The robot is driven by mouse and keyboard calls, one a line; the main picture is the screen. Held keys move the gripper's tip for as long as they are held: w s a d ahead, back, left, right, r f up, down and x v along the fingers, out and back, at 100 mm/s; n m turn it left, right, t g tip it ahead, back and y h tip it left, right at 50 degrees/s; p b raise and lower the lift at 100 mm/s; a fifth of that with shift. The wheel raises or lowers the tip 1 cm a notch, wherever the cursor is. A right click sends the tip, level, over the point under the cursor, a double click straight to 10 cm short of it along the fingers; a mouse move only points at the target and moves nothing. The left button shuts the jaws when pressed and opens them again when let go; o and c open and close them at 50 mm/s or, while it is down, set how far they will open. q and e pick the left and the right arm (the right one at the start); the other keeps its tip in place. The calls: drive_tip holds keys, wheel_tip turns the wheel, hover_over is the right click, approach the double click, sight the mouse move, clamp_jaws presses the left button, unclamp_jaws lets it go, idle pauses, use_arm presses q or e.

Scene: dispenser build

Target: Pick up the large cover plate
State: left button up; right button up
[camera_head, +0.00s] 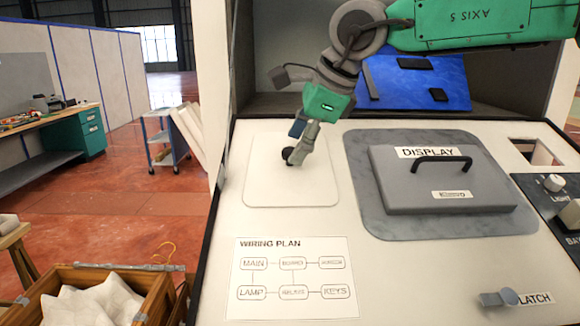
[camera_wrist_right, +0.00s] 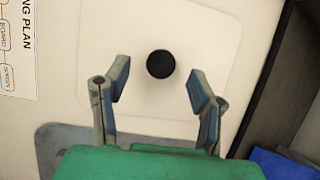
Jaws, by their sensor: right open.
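A pale, rounded-square cover plate (camera_head: 260,188) lies flat on the white panel, left of the grey DISPLAY plate. It also shows in the right wrist view (camera_wrist_right: 210,40). A round black knob (camera_wrist_right: 160,64) stands on it. My right gripper (camera_head: 297,150) is over this plate, fingers pointing down, hiding part of the knob in the head view. In the right wrist view my right gripper (camera_wrist_right: 160,80) is open, its fingers apart on either side of the knob. Whether they are level with it, I cannot tell. My left gripper is not in view.
A grey DISPLAY plate (camera_head: 445,187) with a black handle sits on a dark grey recess to the right. A WIRING PLAN sheet (camera_head: 292,278) lies in front. A latch (camera_head: 500,298) is at front right. A wooden crate (camera_head: 65,280) stands lower left.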

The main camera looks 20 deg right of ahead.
sight(290, 150)
drive_tip(key=x, duration=0.3)
drive_tip(key=shift+w+a+f, duration=0.1)
drive_tip(key=shift+w, duration=0.1)
drive_tip(key=shift+s, duration=0.1)
drive_tip(key=shift+c, duration=1.3)
clamp_jaws()
wheel_tip(290, 150, up, 10)
drive_tip(key=shift+r+p, duration=0.1)
drive_tip(key=shift+p, duration=0.35)
drive_tip(key=c, duration=0.6)
unclamp_jaws()
drive_tip(key=shift+c, duration=0.2)
clamp_jaws()
